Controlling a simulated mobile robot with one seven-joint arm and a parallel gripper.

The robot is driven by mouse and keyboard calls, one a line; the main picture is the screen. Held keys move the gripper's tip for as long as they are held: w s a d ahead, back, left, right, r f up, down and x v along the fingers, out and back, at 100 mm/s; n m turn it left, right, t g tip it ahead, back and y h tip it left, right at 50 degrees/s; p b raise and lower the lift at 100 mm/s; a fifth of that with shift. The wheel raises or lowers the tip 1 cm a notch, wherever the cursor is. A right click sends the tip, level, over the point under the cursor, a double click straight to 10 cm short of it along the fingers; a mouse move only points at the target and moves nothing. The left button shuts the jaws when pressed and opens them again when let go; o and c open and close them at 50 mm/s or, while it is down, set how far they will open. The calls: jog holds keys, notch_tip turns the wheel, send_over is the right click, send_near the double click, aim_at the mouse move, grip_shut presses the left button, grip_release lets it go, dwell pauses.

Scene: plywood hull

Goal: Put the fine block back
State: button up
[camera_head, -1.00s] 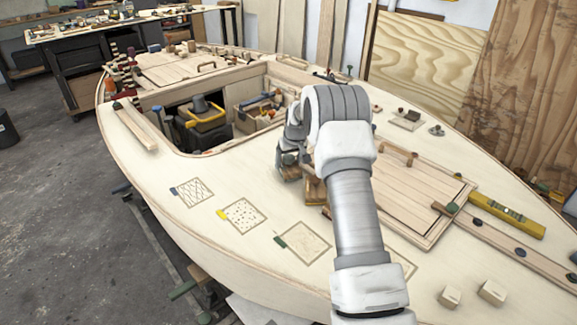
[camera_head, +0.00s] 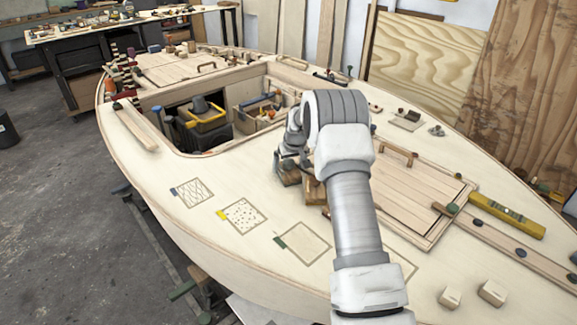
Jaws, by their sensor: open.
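My gripper (camera_head: 289,160) is open at the far end of my arm, low over the pale deck. Its fingers are small and partly hidden by my own wrist. One brown wooden block (camera_head: 287,175) sits right under or beside the fingers; I cannot tell whether they touch it. A second brown block (camera_head: 314,190) stands just right of it, partly covered by my arm. I cannot tell which is the fine block. Marked squares lie on the deck: one with a blue tab (camera_head: 192,192), one with a yellow tab (camera_head: 241,215), one with a green tab (camera_head: 303,243).
Another outlined square (camera_head: 402,264) is mostly behind my arm. A planked hatch (camera_head: 410,195) with a handle lies to the right, near a yellow level (camera_head: 507,215). Two pale blocks (camera_head: 492,292) sit at front right. An open cockpit (camera_head: 205,120) holds tool boxes.

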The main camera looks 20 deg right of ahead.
jog(key=s+a+r, duration=0.3)
jog(key=s+r, duration=0.3)
jog(key=r, duration=0.5)
jog(key=s+a+r, duration=0.2)
jog(key=s+r, duration=0.5)
jog(key=r, duration=0.4)
jog(key=s+a+r+p, duration=0.1)
jog(key=s+a+r, duration=0.2)
jog(key=s, duration=0.8)
jog(key=s+a+r+p, duration=0.2)
jog(key=s+a+r, duration=0.1)
jog(key=s, duration=0.8)
jog(key=s+a+r+t+p, duration=0.1)
jog(key=s+a+r+p, duration=0.1)
jog(key=s, duration=0.8)
notch_tip(320, 180, up, 2)
jog(key=shift+s+a+r, duration=0.1)
jog(key=shift+s+a, duration=0.3)
jog(key=shift+a, duration=0.25)
